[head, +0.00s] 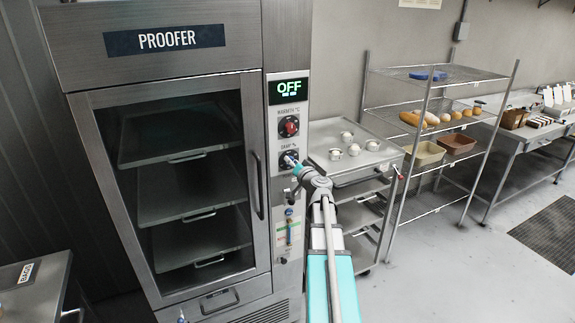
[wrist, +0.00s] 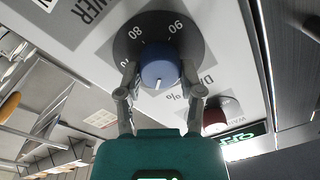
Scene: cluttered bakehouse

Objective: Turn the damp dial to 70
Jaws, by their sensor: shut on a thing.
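The damp dial is a blue knob on a dark round scale on the proofer's light control panel. In the wrist view the knob (wrist: 158,68) sits between the two fingers of my gripper (wrist: 160,82), which is shut on it. A short white line shows on the lower part of the knob's face. The scale's 80 and 90 show above the knob, with a partly cut numeral at its left. I cannot tell which number the line points to. In the head view my gripper (head: 294,168) is at the damp dial (head: 289,157) and covers part of it.
The red warmth dial (head: 289,127) is just above, under a display (head: 288,91) reading OFF. The proofer's door handle (head: 257,186) is close at the left. A tray rack (head: 362,165) stands close at the right, with a wire shelf (head: 437,77) beyond.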

